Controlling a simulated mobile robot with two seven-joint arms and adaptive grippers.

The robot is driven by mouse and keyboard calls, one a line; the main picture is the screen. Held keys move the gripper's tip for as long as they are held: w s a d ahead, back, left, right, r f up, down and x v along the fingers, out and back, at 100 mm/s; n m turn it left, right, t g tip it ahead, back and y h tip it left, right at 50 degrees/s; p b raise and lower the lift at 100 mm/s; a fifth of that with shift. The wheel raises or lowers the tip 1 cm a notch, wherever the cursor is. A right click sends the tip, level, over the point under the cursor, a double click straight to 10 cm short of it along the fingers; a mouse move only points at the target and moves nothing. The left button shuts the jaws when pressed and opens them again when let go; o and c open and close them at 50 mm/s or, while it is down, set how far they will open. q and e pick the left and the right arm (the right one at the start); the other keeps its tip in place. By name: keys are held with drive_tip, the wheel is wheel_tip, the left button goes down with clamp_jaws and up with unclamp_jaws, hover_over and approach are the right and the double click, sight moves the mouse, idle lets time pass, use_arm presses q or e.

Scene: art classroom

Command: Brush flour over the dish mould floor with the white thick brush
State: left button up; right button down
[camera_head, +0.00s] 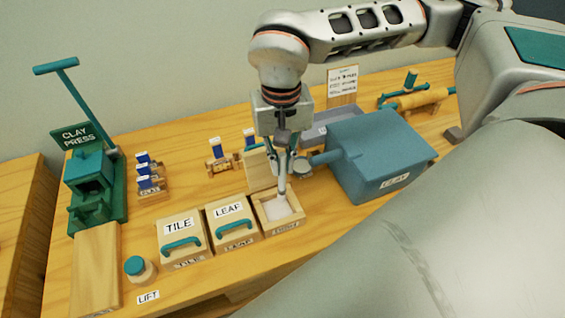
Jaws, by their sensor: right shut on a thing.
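The dish mould (298,222) is an open square wooden box on the table, right of the TILE and LEAF moulds. Its floor looks whitish. My right gripper (283,152) points down above it and is shut on a slim pale upright thing, seemingly the white thick brush (282,185). The brush's lower end reaches down into the mould opening. I cannot tell whether its tip touches the floor. The fingers hide part of the brush. My left gripper is not in view.
The TILE mould (178,226) and LEAF mould (229,211) have teal handles. A blue CLAY box (385,165) stands close right. A wooden panel (257,168) stands behind the mould. A green clay press (92,190) is far left; a teal-topped jar (138,268) is front left.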

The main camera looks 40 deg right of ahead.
drive_tip(key=shift+r+p, duration=1.7)
drive_tip(key=shift+r, duration=1)
drive_tip(key=shift+f, duration=0.1)
